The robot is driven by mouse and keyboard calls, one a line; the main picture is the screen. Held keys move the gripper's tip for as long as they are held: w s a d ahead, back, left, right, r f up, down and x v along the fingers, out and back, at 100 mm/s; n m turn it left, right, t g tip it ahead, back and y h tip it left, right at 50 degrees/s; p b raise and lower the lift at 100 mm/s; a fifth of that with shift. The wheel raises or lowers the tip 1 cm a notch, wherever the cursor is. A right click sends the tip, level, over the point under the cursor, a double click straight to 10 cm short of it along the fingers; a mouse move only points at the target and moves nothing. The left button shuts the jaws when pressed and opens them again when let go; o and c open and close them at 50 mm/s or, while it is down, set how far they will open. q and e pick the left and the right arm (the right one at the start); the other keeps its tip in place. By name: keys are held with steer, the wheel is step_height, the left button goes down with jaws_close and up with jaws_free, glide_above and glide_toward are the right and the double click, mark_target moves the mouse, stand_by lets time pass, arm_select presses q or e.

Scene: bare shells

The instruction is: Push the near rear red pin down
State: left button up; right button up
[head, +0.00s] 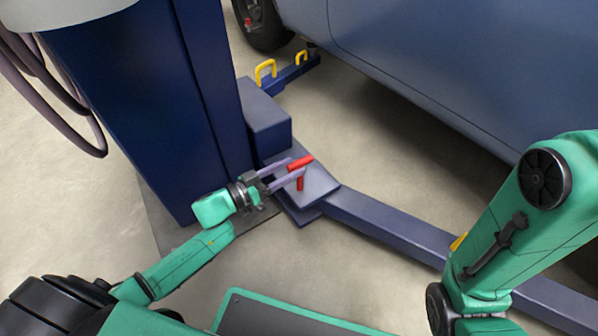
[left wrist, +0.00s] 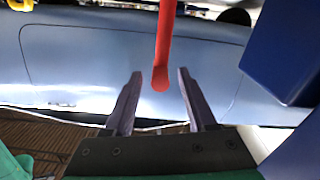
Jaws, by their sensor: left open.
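The red pin (head: 301,162) stands on the blue pivot plate of the lift arm, at the foot of the blue column. It has a crosswise red bar on top and a short red stem (head: 300,184) below. My left gripper (head: 297,165) is open, its two grey-purple fingers reaching to the pin from the left. In the left wrist view a red bar (left wrist: 165,45) comes down from the top edge, its rounded end between the open fingertips (left wrist: 160,74). I cannot tell whether the fingers touch it. My right gripper is out of view; only the green right arm shows.
The blue lift column (head: 130,100) stands close to the left arm. A blue lift arm (head: 390,232) runs from the plate to the lower right, passing behind my right arm. A blue car (head: 440,60) is overhead at right. Yellow handles (head: 265,71) stand farther back.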

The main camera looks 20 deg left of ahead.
mark_target(297, 165)
arm_select(q)
steer(key=b+x, duration=0.1)
steer(key=x, duration=0.2)
steer(key=shift+w+d, duration=0.2)
steer(key=shift+w, duration=0.05)
jaws_close()
stand_by(1.1)
